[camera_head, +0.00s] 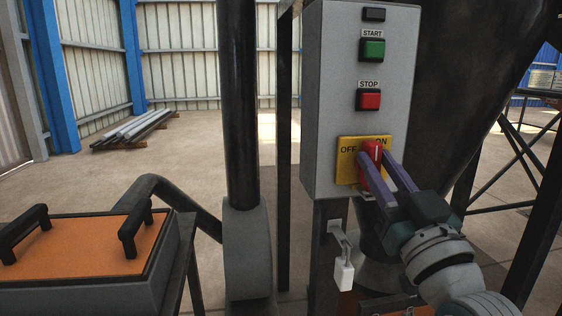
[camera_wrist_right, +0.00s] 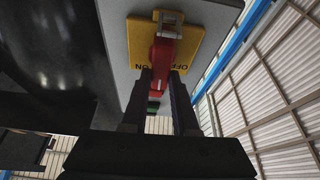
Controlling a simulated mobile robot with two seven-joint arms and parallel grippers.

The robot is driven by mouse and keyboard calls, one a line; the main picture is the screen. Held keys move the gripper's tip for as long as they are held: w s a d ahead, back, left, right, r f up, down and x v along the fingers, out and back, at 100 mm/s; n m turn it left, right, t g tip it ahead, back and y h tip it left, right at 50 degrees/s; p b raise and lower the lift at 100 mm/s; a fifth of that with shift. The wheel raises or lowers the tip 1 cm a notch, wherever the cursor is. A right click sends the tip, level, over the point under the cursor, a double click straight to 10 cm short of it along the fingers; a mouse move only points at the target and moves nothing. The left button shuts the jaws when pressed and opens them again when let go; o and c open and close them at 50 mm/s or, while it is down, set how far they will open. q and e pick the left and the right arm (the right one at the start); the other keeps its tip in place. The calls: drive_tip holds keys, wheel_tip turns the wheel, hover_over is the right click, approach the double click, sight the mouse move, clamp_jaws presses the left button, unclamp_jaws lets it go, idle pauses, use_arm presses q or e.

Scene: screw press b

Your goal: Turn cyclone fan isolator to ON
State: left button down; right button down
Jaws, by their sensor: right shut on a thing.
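The isolator is a red rotary handle (camera_head: 372,152) on a yellow plate (camera_head: 347,174) low on the grey control box (camera_head: 334,92). The plate reads OFF on the left and ON on the right. The handle's white mark stands about upright, between the two words. My right gripper (camera_head: 376,168) comes from the lower right and is shut on the handle, a finger on each side. In the right wrist view the red handle (camera_wrist_right: 160,68) sits between the fingers, in front of the yellow plate (camera_wrist_right: 203,17). The fingers partly hide the handle and plate. My left gripper is not in view.
A green START button (camera_head: 372,49) and a red STOP button (camera_head: 369,100) sit above the isolator. A padlock (camera_head: 343,274) hangs below the box. A black pipe (camera_head: 238,110) stands left, and a large dark vessel (camera_head: 465,80) stands right, close to my arm.

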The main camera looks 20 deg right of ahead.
drive_tip(key=shift+f+m+h, duration=0.1)
drive_tip(key=shift+m+h, duration=0.3)
drive_tip(key=shift+m, duration=0.2)
drive_tip(key=c, duration=0.7)
unclamp_jaws()
drive_tip(key=shift+s, duration=0.1)
drive_tip(key=v, duration=0.9)
drive_tip(key=shift+s+a, duration=0.15)
drive_tip(key=shift+s, duration=0.25)
